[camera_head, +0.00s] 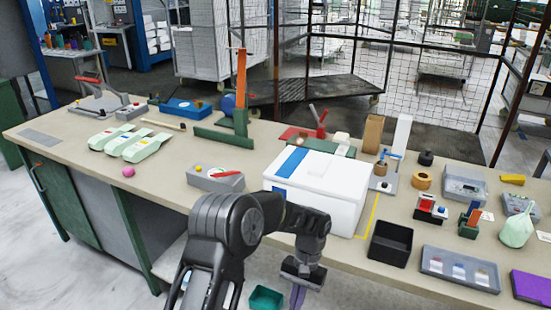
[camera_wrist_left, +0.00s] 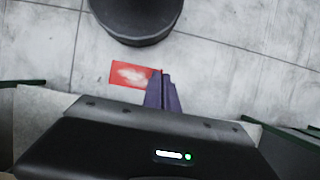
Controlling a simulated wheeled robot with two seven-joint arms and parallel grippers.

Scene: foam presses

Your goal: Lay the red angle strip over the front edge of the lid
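The white box has a white lid (camera_head: 335,178) with a blue stripe; it stands closed at the bench's front, its front edge facing me. I cannot say for sure which piece is the red angle strip. A small thin red piece (camera_head: 228,173) lies on a grey tray left of the box. A tall orange-red bar (camera_head: 241,85) stands upright on a green base farther back. My left gripper (camera_head: 298,296) hangs low in front of the box, pointing down. My right gripper is out of view.
A black bin (camera_head: 390,244) stands right of the box, and a grey tray (camera_head: 459,270) farther right. A green bin (camera_head: 265,298) is below. Left front bench is mostly clear.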

